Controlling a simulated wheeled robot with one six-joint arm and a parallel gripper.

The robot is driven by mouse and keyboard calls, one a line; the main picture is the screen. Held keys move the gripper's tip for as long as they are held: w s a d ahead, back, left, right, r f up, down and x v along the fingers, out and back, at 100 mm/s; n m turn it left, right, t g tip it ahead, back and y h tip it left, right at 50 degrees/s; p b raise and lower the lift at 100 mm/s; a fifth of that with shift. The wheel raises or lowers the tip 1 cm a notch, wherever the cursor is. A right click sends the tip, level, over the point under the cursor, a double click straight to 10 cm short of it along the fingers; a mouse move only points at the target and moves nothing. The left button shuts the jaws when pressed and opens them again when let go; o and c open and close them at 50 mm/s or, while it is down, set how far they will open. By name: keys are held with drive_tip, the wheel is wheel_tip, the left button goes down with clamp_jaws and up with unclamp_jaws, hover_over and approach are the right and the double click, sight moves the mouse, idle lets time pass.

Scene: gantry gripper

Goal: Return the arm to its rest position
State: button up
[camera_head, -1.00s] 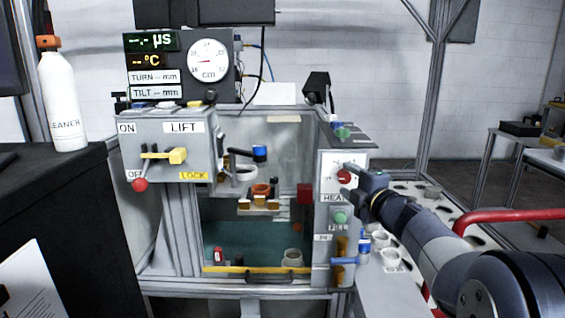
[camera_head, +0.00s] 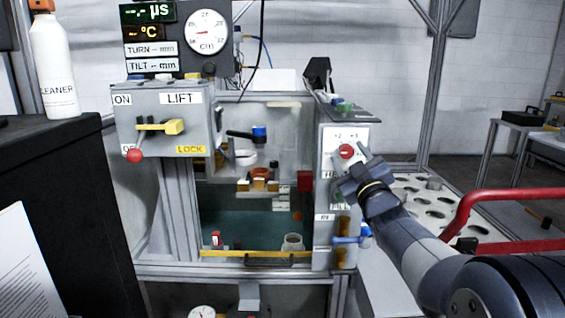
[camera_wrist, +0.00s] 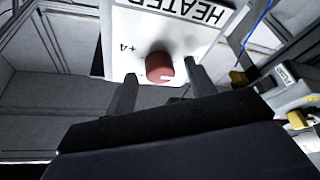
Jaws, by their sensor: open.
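My gripper (camera_head: 350,166) is at the front right of the machine, just before the heater panel (camera_head: 333,136). In the wrist view its two fingers (camera_wrist: 160,82) are apart, with nothing between them but the red heater knob (camera_wrist: 160,67) beyond. The red knob (camera_head: 346,152) shows in the head view just above and between the fingertips. Whether a finger touches the panel I cannot tell. My arm reaches in from the lower right, and my gripper hides part of the heater label and the fill control below it.
A red rail (camera_head: 500,200) runs beside my arm on the right. A blue-handled valve (camera_head: 350,240) sticks out below my gripper. The lift box (camera_head: 165,130) with its lever is on the left.

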drive_tip(key=m+h, duration=0.1)
drive_tip(key=m, duration=0.1)
drive_tip(key=m+h+p, duration=0.1)
drive_tip(key=m, duration=0.2)
drive_tip(key=shift+a+t, duration=0.15)
drive_tip(key=shift+t, duration=0.25)
drive_tip(key=shift+m+h, duration=0.3)
drive_tip(key=shift+p, duration=0.3)
